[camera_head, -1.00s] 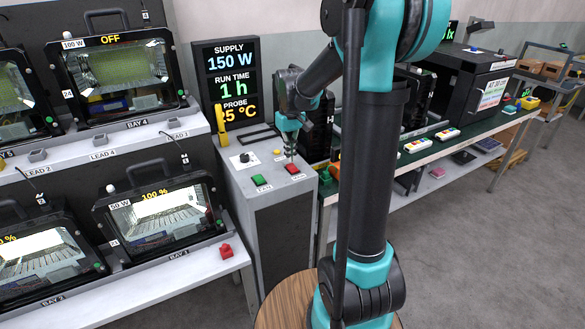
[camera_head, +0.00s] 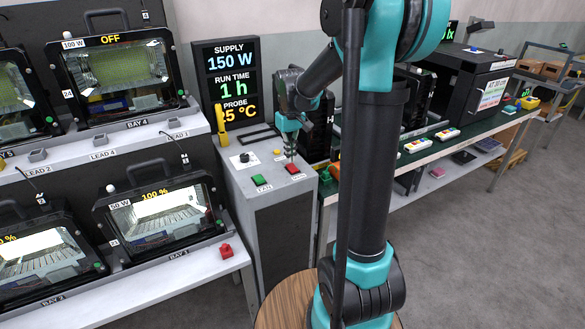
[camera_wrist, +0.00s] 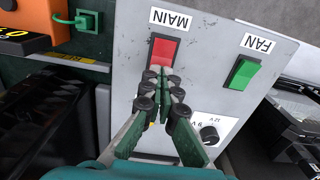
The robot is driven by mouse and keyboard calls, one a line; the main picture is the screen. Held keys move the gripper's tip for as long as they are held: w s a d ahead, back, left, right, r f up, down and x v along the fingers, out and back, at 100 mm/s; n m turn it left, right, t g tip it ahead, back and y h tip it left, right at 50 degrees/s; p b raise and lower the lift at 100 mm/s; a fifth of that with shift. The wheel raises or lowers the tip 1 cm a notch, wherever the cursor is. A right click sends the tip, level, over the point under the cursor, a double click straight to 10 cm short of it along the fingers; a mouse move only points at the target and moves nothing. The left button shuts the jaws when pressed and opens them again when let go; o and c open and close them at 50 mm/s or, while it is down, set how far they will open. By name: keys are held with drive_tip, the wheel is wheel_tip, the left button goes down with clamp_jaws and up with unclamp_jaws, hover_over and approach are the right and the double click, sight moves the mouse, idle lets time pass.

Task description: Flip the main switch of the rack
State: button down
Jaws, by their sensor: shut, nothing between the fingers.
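The red main switch (camera_wrist: 163,52) sits on the grey control panel (camera_wrist: 215,47) under a MAIN label (camera_wrist: 171,18) in the wrist view. It also shows in the head view (camera_head: 293,168). My gripper (camera_wrist: 164,74) is shut and empty, its fingertips over the near part of the red switch. In the head view my gripper (camera_head: 291,160) points down at the switch from above. I cannot tell whether the tips touch it. The green fan switch (camera_wrist: 242,73) with its FAN label (camera_wrist: 257,42) is to the right in the wrist view.
A knob (camera_wrist: 209,135) is on the same panel. The display (camera_head: 229,83) behind reads 150 W, 1 h and 25 °C. Racks with floodlight housings (camera_head: 160,215) stand at left. A green bench (camera_head: 435,145) stands at right.

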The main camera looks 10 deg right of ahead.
sight(291, 165)
drive_tip(key=shift+f, duration=1.05)
idle(0.9)
drive_tip(key=shift+r, duration=3.55)
drive_tip(key=shift+f, duration=0.1)
drive_tip(key=s+d+f+m+t, duration=0.1)
drive_tip(key=s+d+f+t, duration=0.1)
drive_tip(key=s+f, duration=0.5)
drive_tip(key=s+d+f+m+t, duration=0.2)
drive_tip(key=s+f, duration=0.4)
drive_tip(key=s, duration=0.9)
drive_tip(key=shift+f+m, duration=0.3)
drive_tip(key=shift+f, duration=0.05)
